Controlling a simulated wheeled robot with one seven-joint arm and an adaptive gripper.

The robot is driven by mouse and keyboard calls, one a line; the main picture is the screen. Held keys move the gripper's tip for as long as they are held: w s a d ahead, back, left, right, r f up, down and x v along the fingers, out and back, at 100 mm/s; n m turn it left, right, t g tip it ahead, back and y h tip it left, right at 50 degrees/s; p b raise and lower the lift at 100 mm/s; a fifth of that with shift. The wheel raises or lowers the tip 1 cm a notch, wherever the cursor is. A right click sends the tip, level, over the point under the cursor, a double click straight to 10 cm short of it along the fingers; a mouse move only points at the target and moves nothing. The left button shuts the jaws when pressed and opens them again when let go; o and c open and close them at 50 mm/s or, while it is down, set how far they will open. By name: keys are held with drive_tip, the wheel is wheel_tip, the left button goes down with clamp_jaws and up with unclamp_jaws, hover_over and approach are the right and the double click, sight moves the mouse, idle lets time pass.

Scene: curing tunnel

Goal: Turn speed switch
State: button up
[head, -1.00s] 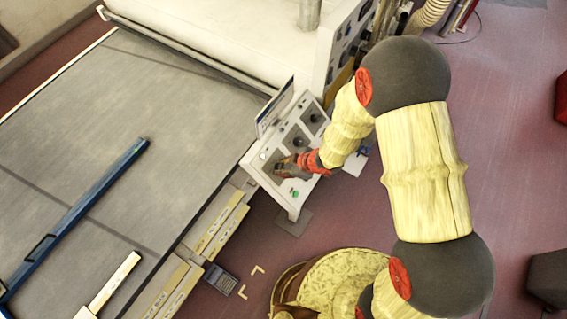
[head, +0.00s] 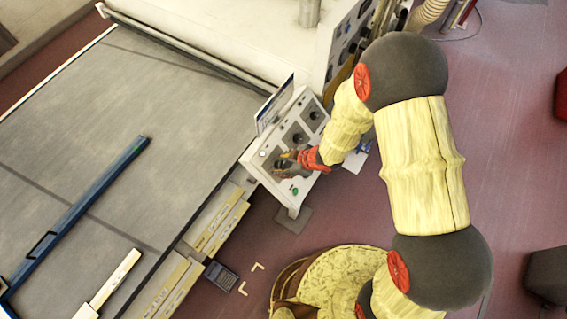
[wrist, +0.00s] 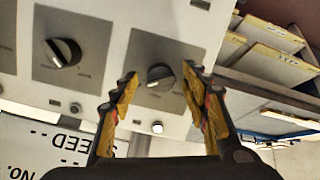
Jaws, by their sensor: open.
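The control panel (head: 252,158) is a white sloped box with dark knobs on grey squares. In the wrist view, one dark knob (wrist: 159,74) with a pale pointer lies between the fingertips of my gripper (wrist: 160,80). The fingers are open, with a gap visible on each side of this knob; I cannot tell whether they reach down around it. A second knob (wrist: 63,53) is left of the fingers. The knob labels are too small to read. In the head view, my gripper (head: 284,165) is over the panel's near end and hides the knob there.
A green button (head: 294,190) is at the panel's near edge. A wide grey conveyor bed (head: 110,130) with a blue bar (head: 90,205) lies left. The floor to the right is mostly clear.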

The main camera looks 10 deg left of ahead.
drive_tip(key=v, duration=1.2)
idle(0.4)
drive_tip(key=w+d+m+h+b, duration=0.1)
drive_tip(key=d+m+h+b, duration=0.45)
drive_tip(key=d, duration=1.25)
drive_tip(key=s+d+m+t+b, duration=0.3)
drive_tip(key=s+m+b, duration=0.8)
drive_tip(key=b, duration=1.4)
drive_tip(key=shift+s+d+r+m+h, duration=0.2)
drive_tip(key=shift+s+r+m+h, duration=0.2)
drive_tip(key=shift+s, duration=0.55)
